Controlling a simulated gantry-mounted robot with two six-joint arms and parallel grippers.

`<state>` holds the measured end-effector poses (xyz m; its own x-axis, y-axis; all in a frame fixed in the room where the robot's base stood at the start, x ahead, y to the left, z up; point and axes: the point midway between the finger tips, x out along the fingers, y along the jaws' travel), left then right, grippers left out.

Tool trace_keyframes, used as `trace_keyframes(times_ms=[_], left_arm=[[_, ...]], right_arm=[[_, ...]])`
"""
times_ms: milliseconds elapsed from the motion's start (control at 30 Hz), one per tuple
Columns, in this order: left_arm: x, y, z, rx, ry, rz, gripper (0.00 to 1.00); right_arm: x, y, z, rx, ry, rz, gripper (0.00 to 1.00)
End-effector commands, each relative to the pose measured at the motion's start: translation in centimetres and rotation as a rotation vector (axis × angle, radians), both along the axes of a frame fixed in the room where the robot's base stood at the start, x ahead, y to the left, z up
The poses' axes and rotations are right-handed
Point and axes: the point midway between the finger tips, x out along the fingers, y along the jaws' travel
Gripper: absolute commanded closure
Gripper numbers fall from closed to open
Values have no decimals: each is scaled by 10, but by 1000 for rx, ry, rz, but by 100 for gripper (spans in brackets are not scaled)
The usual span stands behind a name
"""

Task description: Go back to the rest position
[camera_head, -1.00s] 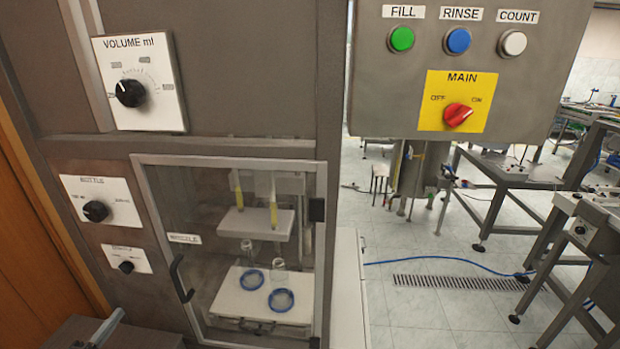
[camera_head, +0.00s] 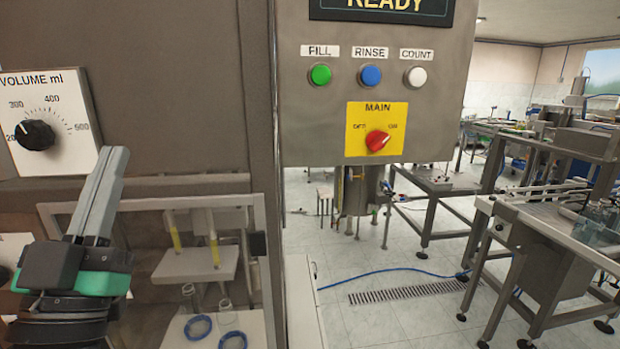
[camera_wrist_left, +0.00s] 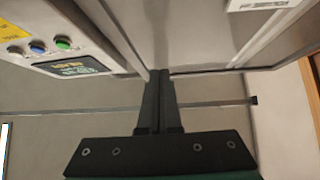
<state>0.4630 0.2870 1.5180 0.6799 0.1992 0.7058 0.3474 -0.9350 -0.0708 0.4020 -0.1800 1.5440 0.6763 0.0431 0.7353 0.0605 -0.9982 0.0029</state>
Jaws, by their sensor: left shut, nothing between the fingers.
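My left gripper (camera_head: 112,165) is at the left of the head view, pointing up, in front of the machine's cabinet. It is shut and empty, with the fingers together in the left wrist view (camera_wrist_left: 160,88). It is apart from the volume dial (camera_head: 36,135), which shows to its left. My left wrist covers part of the lower cabinet panel. My right gripper is in neither view.
A control box (camera_head: 448,70) with green, blue and white buttons and a red main switch (camera_head: 377,140) hangs at centre. A glass door (camera_head: 150,203) encloses nozzles and blue rings. Steel tables (camera_head: 560,232) stand at right; the floor between is open.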

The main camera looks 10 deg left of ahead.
Motion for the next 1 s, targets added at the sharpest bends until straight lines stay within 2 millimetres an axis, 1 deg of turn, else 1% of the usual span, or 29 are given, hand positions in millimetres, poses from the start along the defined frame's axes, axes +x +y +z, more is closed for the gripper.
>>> trace_keyframes(times_ms=[33,67,100,167,200,233,267,300,367,400,467,500,567,600,700,800,833,900,1000], left_arm=[[-17,-34,12,-25,-29,-121,100],[-27,-53,17,-38,-38,-192,100],[-41,-77,23,-51,-49,-287,100],[-65,-111,29,-61,-61,-424,100],[-66,-113,61,-63,-55,-438,100],[-64,-111,78,-63,-52,-429,100],[-63,-110,91,-63,-51,-427,100],[-63,-110,108,-63,-50,-425,100],[-62,-110,134,-63,-50,-424,100],[-62,-109,153,-63,-50,-423,100],[-62,-109,182,-63,-50,-421,100],[-62,-109,201,-63,-50,-421,100],[-62,-109,231,-63,-50,-420,100],[-62,-109,249,-63,-50,-420,100],[-62,-108,286,-62,-49,-419,100],[-61,-108,307,-62,-49,-418,100],[-62,-108,311,-62,-49,-418,100],[-61,-108,314,-62,-49,-418,100],[-61,-108,313,-62,-49,-418,100]], right_arm=[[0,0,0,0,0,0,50],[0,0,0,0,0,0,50],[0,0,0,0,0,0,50],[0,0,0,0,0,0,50],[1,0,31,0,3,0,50],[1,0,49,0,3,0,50],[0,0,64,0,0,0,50],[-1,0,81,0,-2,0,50],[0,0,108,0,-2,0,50],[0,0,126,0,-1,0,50],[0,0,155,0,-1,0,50],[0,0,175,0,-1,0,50],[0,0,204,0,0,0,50],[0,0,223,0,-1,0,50],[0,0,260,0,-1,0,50],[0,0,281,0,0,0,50],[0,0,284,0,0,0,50],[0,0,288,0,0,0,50],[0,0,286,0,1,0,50]])
